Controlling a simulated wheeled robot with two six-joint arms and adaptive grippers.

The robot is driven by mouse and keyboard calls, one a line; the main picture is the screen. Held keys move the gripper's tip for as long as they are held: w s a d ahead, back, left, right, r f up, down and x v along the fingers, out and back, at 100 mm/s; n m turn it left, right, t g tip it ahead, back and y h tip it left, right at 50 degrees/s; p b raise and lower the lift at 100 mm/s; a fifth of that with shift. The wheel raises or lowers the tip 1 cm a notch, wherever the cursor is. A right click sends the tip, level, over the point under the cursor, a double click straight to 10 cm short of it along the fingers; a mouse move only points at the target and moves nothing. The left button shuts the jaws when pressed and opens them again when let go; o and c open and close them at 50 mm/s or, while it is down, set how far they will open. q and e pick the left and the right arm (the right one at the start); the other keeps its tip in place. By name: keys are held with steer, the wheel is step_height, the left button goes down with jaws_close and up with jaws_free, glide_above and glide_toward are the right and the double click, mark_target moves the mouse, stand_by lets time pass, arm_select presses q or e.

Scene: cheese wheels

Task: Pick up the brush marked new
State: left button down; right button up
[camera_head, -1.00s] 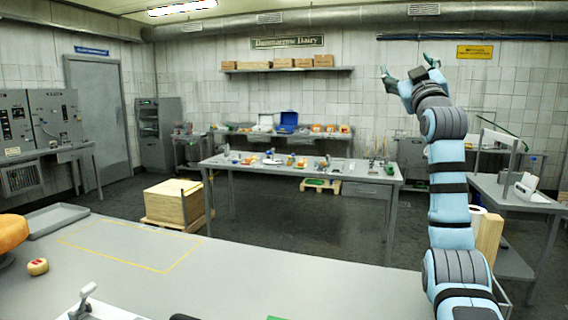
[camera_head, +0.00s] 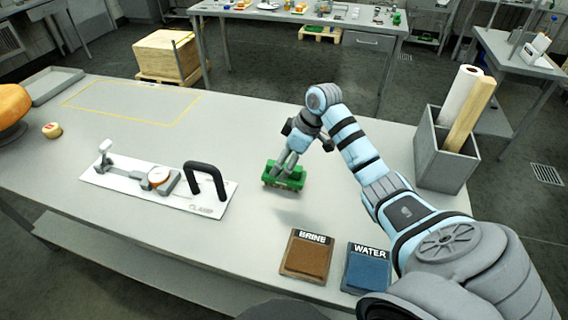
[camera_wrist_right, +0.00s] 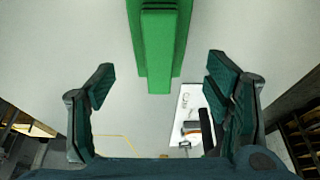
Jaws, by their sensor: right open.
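A green block-shaped object (camera_head: 284,175) lies on the grey table in the head view; no "new" mark is readable on it, and I cannot tell for sure that it is a brush. It also shows at the top of the right wrist view (camera_wrist_right: 160,45). My right gripper (camera_head: 290,158) is lowered over it, fingers pointing down, and partly hides it. In the right wrist view the fingers of the right gripper (camera_wrist_right: 162,85) are spread wide with nothing between their tips. The green object is beyond them, apart from both. My left gripper is not in view.
A clamp board (camera_head: 160,188) lies left of the green object. A brown BRINE pad (camera_head: 306,257) and a blue WATER pad (camera_head: 367,269) lie near the front edge. A yellow-outlined area (camera_head: 130,100) is clear.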

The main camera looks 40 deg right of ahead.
mark_target(280, 172)
steer(key=x, duration=0.6)
steer(key=shift+s+d+b, duration=0.2)
steer(key=shift+s+b, duration=0.05)
steer(key=shift+b, duration=0.05)
steer(key=c, duration=1.5)
step_height(280, 172, up, 20)
steer(key=p, duration=0.4)
steer(key=shift+p, duration=0.4)
steer(key=o, duration=0.7)
steer(key=c, duration=0.3)
